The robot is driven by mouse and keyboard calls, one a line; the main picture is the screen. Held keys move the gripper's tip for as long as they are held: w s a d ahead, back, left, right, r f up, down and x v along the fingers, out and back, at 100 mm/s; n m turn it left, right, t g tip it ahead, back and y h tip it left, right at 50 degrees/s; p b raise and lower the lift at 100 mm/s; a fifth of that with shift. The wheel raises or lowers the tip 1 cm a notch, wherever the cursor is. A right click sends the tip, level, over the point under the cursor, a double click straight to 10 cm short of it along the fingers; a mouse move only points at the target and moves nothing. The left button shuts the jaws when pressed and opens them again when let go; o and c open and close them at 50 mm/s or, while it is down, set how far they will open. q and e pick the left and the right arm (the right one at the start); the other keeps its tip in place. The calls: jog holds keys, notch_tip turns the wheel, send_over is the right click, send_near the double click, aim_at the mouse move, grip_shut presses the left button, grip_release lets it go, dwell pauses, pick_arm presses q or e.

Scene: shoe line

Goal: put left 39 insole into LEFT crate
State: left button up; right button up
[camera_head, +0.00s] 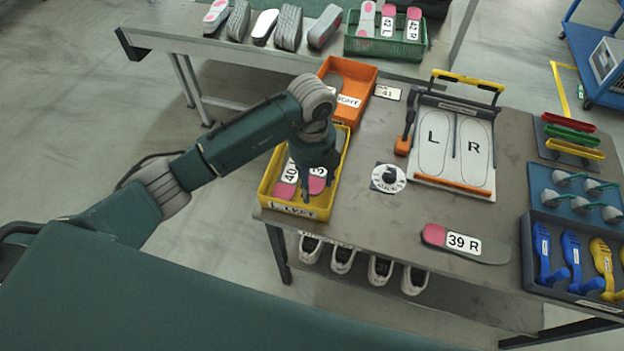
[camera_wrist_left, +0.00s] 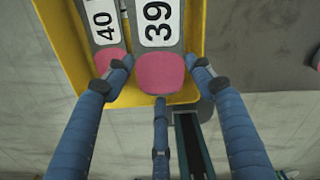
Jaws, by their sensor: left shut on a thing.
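The left crate is a yellow bin (camera_head: 267,190) at the table's left edge, its front label partly readable. My left gripper (camera_head: 321,166) is over it, fingers pointing down. In the wrist view the gripper (camera_wrist_left: 161,70) has its fingers around the pink heel of the 39 insole (camera_wrist_left: 160,72) and is shut on it. This insole lies inside the yellow crate's outline, beside the 40 insole (camera_wrist_left: 110,57). In the head view the 39 insole's pink end (camera_head: 316,187) shows below the gripper. Whether it touches the crate floor I cannot tell. My right gripper is out of view.
An orange crate (camera_head: 368,88) marked RIGHT adjoins behind. A 39 R insole (camera_head: 465,243) lies at the table's front. A white dial (camera_head: 388,178) and the L/R fixture (camera_head: 453,145) stand right of the yellow crate. Shoes (camera_head: 343,259) are below the tabletop.

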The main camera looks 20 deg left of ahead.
pick_arm(q)
jog(key=shift+f+b, duration=0.4)
jog(key=shift+f, duration=0.2)
jog(key=o, duration=1)
jog(key=shift+o, duration=0.2)
jog(key=shift+r+p, duration=0.55)
jog(key=shift+r, duration=0.1)
jog(key=shift+w+r, duration=0.1)
jog(key=shift+r, duration=0.3)
notch_tip(320, 180, up, 11)
jog(key=b, duration=0.2)
jog(key=shift+r, duration=0.1)
